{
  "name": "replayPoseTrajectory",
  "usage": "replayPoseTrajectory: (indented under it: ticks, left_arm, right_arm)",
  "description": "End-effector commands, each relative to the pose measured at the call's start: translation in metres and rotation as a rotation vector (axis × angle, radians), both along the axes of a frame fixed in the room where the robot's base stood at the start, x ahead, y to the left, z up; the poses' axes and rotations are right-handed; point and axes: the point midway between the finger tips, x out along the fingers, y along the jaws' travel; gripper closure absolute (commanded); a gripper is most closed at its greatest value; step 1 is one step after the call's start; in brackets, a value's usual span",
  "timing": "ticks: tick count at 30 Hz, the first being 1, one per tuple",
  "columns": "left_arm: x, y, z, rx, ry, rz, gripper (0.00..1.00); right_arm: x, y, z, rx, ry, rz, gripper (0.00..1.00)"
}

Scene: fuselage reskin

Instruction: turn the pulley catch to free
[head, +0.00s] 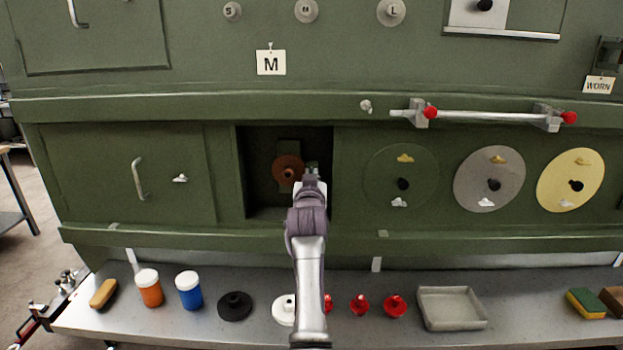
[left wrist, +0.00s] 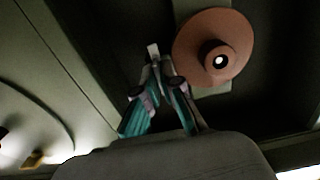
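The brown pulley (head: 287,168) sits on its shaft inside the dark open recess of the green panel. In the left wrist view it is a round brown disc (left wrist: 205,37) with a raised hub and a bright shaft end. A small pale tab, which looks like the pulley catch (left wrist: 153,49), shows beside the disc. My left gripper (head: 312,180) reaches into the recess just right of the pulley. In the left wrist view its fingertips (left wrist: 157,72) come together at the tab and appear shut on it. The catch's exact angle is hard to tell. My right gripper is not in view.
The recess wall (head: 239,175) is close on the left. Right of it are three round discs, including a grey one (head: 490,180). A rail with red knobs (head: 490,117) projects above. The bench below holds jars, red fittings and a grey tray (head: 452,322).

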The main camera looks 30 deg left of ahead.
Motion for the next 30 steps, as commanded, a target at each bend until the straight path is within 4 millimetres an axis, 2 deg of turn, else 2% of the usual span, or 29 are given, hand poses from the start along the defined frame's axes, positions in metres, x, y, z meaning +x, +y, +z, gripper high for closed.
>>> replayPoseTrajectory:
  ticks: [17,18,21,30]
  left_arm:
    - [0.0002,-0.0005,-0.0018,-0.028,-0.012,-0.002,1.0]
    - [0.0002,-0.0005,-0.0018,-0.028,-0.012,-0.001,0.88]
    - [0.0002,-0.0005,-0.0014,-0.026,-0.013,-0.001,0.72]
    - [0.0001,-0.0001,0.0004,-0.024,-0.014,0.0,0.7]
  right_arm:
    - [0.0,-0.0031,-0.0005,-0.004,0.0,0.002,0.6]
    - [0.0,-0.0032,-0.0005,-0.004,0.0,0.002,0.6]
    - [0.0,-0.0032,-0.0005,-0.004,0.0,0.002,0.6]
    - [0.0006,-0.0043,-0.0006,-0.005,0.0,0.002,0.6]
